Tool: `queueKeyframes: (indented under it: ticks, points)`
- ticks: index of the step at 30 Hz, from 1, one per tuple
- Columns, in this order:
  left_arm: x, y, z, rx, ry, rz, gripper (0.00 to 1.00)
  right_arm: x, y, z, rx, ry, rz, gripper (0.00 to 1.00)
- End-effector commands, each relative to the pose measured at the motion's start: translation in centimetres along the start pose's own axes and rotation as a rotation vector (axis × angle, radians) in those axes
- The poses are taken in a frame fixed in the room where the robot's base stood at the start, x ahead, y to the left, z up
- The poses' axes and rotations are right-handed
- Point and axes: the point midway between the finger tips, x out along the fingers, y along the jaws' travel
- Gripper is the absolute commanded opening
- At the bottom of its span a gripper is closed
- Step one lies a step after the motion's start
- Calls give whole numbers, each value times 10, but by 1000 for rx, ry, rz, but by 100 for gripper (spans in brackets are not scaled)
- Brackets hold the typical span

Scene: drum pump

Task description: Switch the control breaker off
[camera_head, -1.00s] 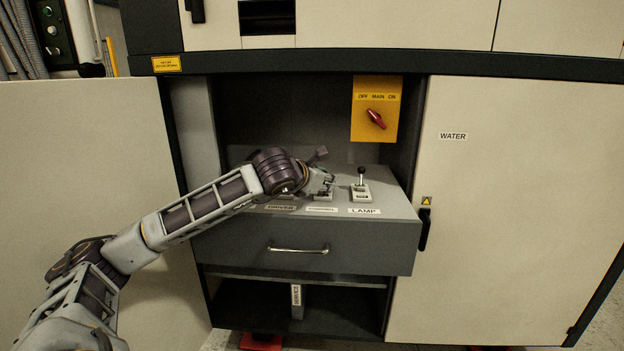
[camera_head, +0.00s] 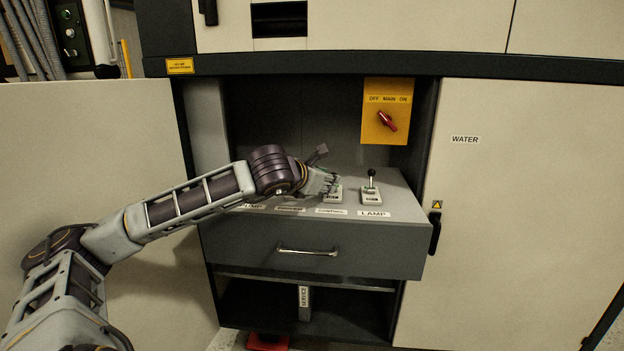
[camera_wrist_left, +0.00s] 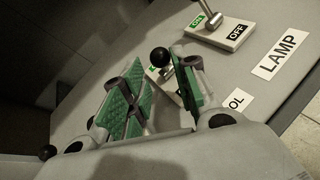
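The control breaker (camera_head: 333,196) sits on top of the grey console, just left of the lamp breaker (camera_head: 370,190). My left gripper (camera_head: 327,182) is right over it and hides most of its lever. In the left wrist view, the control breaker's black ball knob (camera_wrist_left: 160,57) shows beside the right green-padded finger, near the gap between the fingers. My left gripper (camera_wrist_left: 152,82) is open there, its fingers apart. I cannot tell whether a finger touches the lever. The breaker's base is partly hidden, with a bit of green marking showing. My right gripper is not in view.
The lamp breaker's lever stands upright. Another black knob (camera_wrist_left: 47,152) shows at the lower left of the wrist view. A yellow main switch panel (camera_head: 385,125) hangs behind. The console drawer handle (camera_head: 307,252) is below. Cabinet doors (camera_head: 510,210) flank the opening.

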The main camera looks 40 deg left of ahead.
Motion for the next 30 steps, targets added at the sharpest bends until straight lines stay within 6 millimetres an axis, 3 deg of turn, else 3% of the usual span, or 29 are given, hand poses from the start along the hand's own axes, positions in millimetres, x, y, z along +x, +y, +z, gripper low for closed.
queueKeyframes:
  ticks: [30]
  points:
    - [-30, -8, 2, 8, -2, -11, 29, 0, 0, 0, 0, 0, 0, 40]
